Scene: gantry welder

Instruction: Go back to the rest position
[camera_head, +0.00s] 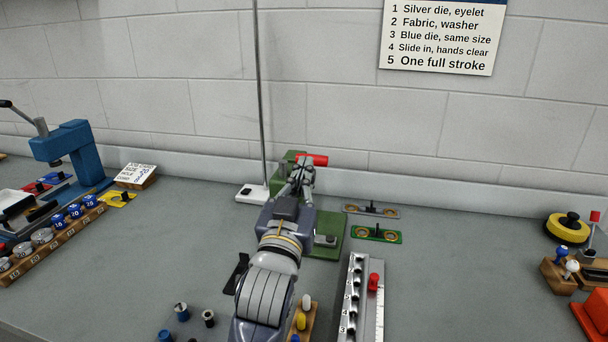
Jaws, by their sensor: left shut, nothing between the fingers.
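My left gripper (302,178) is in the middle of the camera_head view, at the far end of my arm, which reaches up from the bottom edge. Its fingers are shut and nothing shows between them. It is in front of a green press-like machine (329,243) with a red handle (312,160) at its top. The gripper and arm hide much of this machine. The fingers are close to the red handle; I cannot tell whether they touch it. My right gripper is not in view.
A blue press (72,147) and a wooden rack (48,240) of dies stand at left. A thin pole rises from a white base (252,194) beside the green machine. A metal rail (363,300) lies right of my arm. The bench is clear further right, before a yellow reel (566,229).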

